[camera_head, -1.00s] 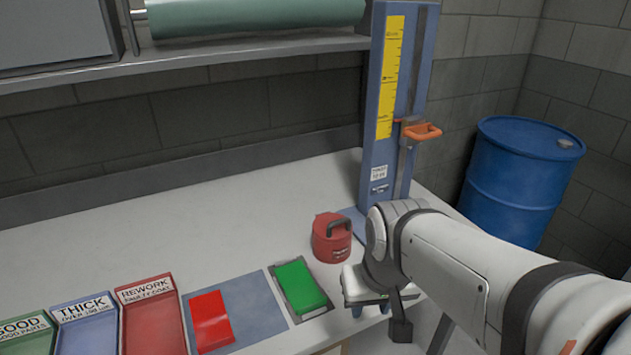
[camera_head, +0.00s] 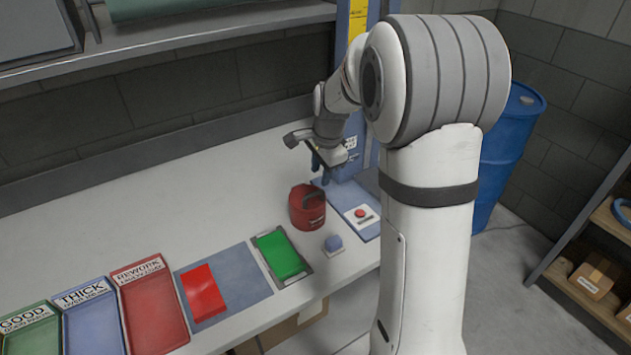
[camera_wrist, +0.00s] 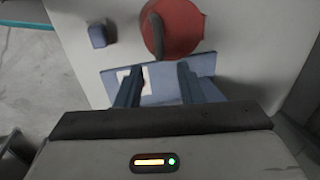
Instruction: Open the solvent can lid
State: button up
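The solvent can is a squat red can (camera_head: 307,208) with a dark handle on top, standing upright on the grey bench. Its lid looks shut, though the handle and arm side make the details hard to see. The wrist view shows the can from above as a red disc (camera_wrist: 183,28) crossed by the dark handle (camera_wrist: 157,36). My gripper (camera_head: 321,174) hangs just above and behind the can, apart from it. In the wrist view its two blue fingers (camera_wrist: 158,86) are spread with nothing held between them.
The blue gauge base (camera_head: 345,203) with a red button plate lies right of the can. A small blue block (camera_head: 333,243), a green block (camera_head: 281,256) and a red block (camera_head: 204,292) lie nearer the front. Labelled trays (camera_head: 151,307) stand left.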

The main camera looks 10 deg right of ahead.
aim_at(317, 191)
jog(key=f, duration=0.3)
jog(key=w+f, duration=0.1)
jog(key=f, duration=0.2)
jog(key=shift+w+a+f+p, duration=0.1)
jog(key=shift+a+f+p, duration=0.1)
jog(key=shift+p, duration=0.2)
grip_shut()
